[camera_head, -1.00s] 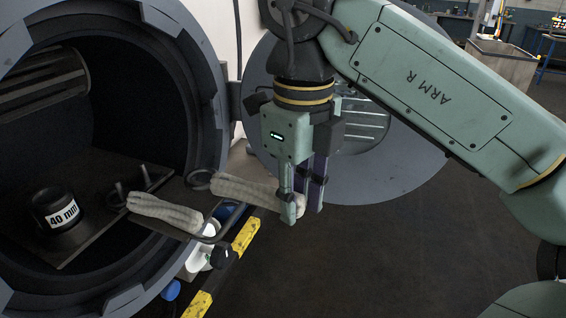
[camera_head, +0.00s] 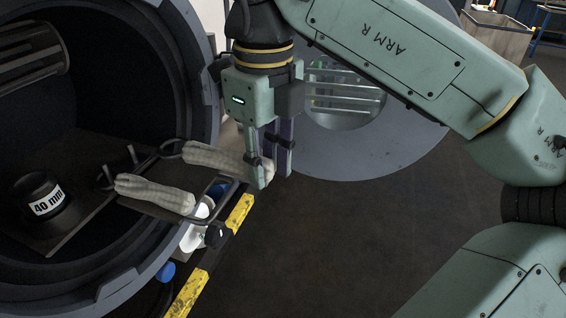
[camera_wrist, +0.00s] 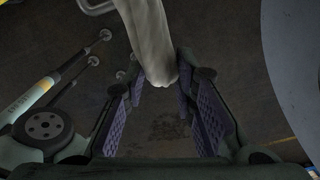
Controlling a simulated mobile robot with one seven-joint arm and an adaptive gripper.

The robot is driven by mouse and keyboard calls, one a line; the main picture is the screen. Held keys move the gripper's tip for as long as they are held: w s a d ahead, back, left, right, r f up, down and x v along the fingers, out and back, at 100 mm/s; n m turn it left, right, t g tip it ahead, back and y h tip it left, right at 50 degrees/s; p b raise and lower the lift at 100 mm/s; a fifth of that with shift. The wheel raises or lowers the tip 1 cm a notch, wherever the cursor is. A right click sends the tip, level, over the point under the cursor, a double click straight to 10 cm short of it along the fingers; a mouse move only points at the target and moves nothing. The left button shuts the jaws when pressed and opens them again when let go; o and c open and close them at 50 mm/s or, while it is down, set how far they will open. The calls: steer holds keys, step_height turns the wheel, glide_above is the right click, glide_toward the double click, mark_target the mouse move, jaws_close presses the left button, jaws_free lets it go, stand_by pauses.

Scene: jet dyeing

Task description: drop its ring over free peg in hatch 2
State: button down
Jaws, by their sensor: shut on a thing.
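My gripper (camera_head: 268,176) is shut on the right end of a pale cloth roll (camera_head: 214,159), just outside the round hatch (camera_head: 204,75). A dark ring (camera_head: 168,149) sits at the roll's far left end and points into the hatch. In the wrist view the roll (camera_wrist: 150,40) runs up from between my fingers (camera_wrist: 160,78). A short upright free peg (camera_head: 132,153) stands on the plate inside; the ring is to its right, apart from it. A second pale roll (camera_head: 155,194) lies to the left, its ring (camera_head: 105,178) at another peg. No hatch number shows.
A black cylinder marked 40 mm (camera_head: 42,198) stands on the hatch plate (camera_head: 75,225). The open round door (camera_head: 400,130) is behind my gripper. A yellow-black rail (camera_head: 238,213) and white and blue parts are below the rolls.

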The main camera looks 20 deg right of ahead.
mark_target(199, 147)
steer(key=w+a, duration=0.2)
steer(key=a, duration=0.1)
steer(key=w+a, duration=0.2)
steer(key=a, duration=0.1)
steer(key=w+a, duration=0.2)
steer(key=a, duration=0.1)
steer(key=shift+w+f, duration=0.1)
steer(key=shift+w, duration=0.15)
steer(key=shift+s+d+f+b, duration=0.1)
steer(key=shift+f+b, duration=1.3)
steer(key=shift+f, duration=0.6)
steer(key=c, duration=1.2)
jaws_free()
steer(key=shift+c, duration=0.2)
